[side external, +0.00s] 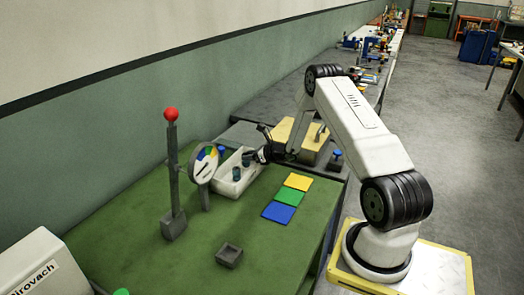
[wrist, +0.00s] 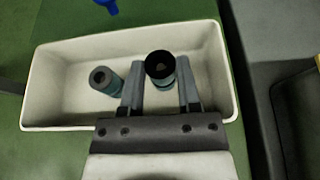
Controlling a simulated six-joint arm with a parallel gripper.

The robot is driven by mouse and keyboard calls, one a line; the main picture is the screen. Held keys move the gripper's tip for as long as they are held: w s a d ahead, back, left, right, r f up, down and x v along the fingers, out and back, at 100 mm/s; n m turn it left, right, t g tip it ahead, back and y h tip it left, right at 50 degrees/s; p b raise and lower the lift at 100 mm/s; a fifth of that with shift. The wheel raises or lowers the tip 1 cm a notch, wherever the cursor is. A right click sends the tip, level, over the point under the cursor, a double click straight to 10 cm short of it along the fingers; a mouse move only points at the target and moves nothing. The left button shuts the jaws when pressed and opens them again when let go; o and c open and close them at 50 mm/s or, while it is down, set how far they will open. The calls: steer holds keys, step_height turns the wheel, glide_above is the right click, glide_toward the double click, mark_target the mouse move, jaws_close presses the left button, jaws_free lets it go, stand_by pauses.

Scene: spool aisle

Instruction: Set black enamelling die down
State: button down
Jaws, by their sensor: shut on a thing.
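The black enamelling die (wrist: 160,66), a short cylinder with a black ringed top and a teal body, is between the fingers of my gripper (wrist: 161,74) in the wrist view. My gripper is shut on it. The die is upright over the inside of a white open box (wrist: 70,52); I cannot tell whether it touches the floor of the box. A second, grey-topped teal die (wrist: 104,81) stands in the box to its left. In the side external view my gripper (side external: 257,154) is at the far right end of the white box (side external: 226,188).
Blue, green and yellow squares (side external: 284,199) lie on the green bench beside the box. A yellowish block (side external: 300,137) is behind my gripper. The front bench is mostly clear.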

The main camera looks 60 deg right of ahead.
steer(key=shift+f, duration=0.8)
steer(key=shift+f, duration=0.1)
steer(key=shift+c, duration=1.6)
jaws_free()
steer(key=shift+s+r, duration=0.25)
steer(key=shift+s, duration=0.05)
steer(key=v, duration=1.1)
steer(key=shift+s, duration=0.2)
steer(key=shift+a, duration=0.1)
